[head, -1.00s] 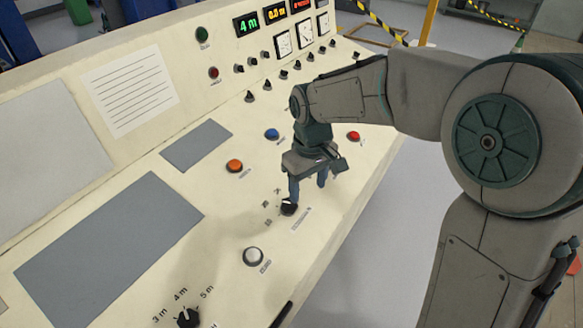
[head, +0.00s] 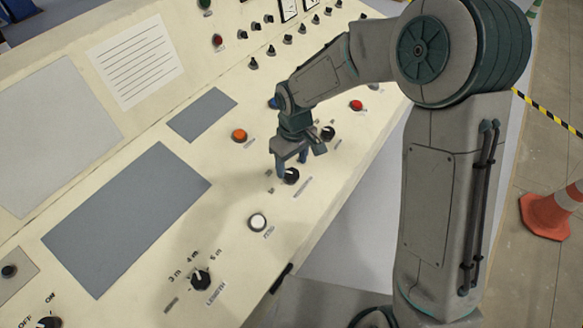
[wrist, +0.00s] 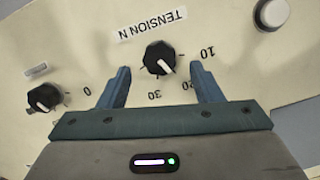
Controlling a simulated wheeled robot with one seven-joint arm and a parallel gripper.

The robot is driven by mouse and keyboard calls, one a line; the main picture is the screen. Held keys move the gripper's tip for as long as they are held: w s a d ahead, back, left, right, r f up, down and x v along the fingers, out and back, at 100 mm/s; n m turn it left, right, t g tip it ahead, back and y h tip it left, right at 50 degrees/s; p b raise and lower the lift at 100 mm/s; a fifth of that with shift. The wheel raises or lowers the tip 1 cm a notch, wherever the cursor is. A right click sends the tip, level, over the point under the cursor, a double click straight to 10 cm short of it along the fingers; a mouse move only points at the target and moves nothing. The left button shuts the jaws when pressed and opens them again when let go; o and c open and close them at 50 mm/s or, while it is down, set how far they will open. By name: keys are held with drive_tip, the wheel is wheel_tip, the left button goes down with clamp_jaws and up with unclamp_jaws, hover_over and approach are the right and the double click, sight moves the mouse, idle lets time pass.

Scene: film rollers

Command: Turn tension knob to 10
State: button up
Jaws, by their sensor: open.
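The tension knob (wrist: 158,56) is black and round with a white pointer, beside the label "TENSION N" (wrist: 152,24). In the wrist view the pointer angles down and right, roughly toward the 20 mark (wrist: 188,86), which the right finger partly hides. The 10 mark (wrist: 208,52) lies to the right of the knob and the 30 mark (wrist: 155,94) below it. My gripper (wrist: 160,70) is open, one finger on each side, with gaps to the knob. In the head view, my gripper (head: 292,167) is over the same knob (head: 291,176).
Another black knob (head: 328,133) sits up and right of my gripper, and a white button (head: 257,222) below left. A length knob (head: 201,280), orange button (head: 239,135) and red button (head: 356,105) are on the cream panel. A traffic cone (head: 552,211) stands on the floor right.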

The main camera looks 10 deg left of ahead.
sight(291, 172)
drive_tip(key=shift+s+f, duration=0.1)
drive_tip(key=shift+f, duration=1.65)
drive_tip(key=c, duration=1)
drive_tip(key=shift+n, duration=0.3)
drive_tip(key=n+t+b, duration=0.1)
drive_tip(key=n+b, duration=0.1)
drive_tip(key=n, duration=0.2)
drive_tip(key=shift+s+a, duration=0.1)
drive_tip(key=n+t+b, duration=0.1)
drive_tip(key=n, duration=0.4)
drive_tip(key=shift+s, duration=0.1)
drive_tip(key=shift+r, duration=0.1)
